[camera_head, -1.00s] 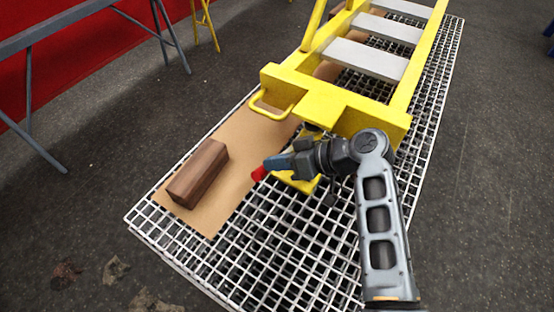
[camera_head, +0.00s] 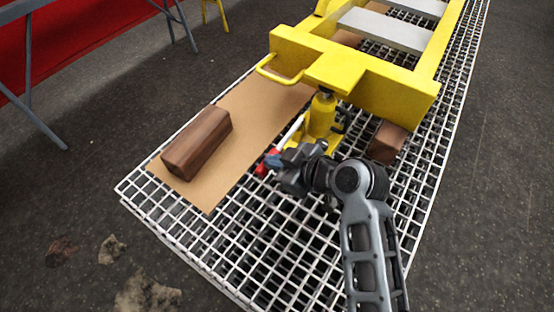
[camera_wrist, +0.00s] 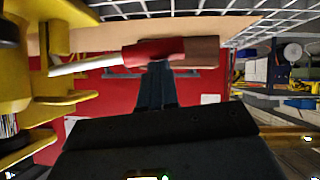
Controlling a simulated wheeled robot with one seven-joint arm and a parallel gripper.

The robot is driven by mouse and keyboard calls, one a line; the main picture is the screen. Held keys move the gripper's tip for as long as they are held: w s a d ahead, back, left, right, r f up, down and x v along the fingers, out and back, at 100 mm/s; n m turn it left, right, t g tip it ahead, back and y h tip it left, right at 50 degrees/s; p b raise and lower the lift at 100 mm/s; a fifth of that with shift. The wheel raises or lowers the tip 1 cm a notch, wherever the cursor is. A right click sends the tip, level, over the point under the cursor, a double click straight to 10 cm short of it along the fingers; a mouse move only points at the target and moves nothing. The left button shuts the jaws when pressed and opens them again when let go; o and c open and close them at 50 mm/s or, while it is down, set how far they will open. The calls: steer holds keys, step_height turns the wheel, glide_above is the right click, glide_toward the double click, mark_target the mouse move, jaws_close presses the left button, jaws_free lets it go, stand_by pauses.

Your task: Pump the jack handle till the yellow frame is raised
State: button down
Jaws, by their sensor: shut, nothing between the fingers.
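The yellow jack (camera_head: 321,118) stands upright on the grating under the front plate of the yellow frame (camera_head: 380,86). Its handle is a white rod (camera_head: 294,131) with a red grip, slanting to the lower left. In the wrist view the red grip (camera_wrist: 155,51) lies across the picture, with the white rod (camera_wrist: 85,65) running left to the jack. My gripper (camera_head: 273,163) is shut and empty beside the red grip. Its dark fingers (camera_wrist: 155,85) end right at the grip; I cannot tell if they touch it. The jack shows partly at the wrist view's left edge.
A brown wooden block (camera_head: 196,143) lies on a cardboard sheet (camera_head: 262,112) at the left. Another brown block (camera_head: 387,142) stands below the frame, right of the jack. White grating (camera_head: 250,255) lies around them. The frame's yellow loop handle (camera_head: 279,72) juts out left.

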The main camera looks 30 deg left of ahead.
steer(key=shift+f+b, duration=0.45)
steer(key=shift+f, duration=0.2)
steer(key=shift+s+f+n+t, duration=0.1)
steer(key=shift+f+n+t, duration=0.05)
steer(key=shift+n+t, duration=0.15)
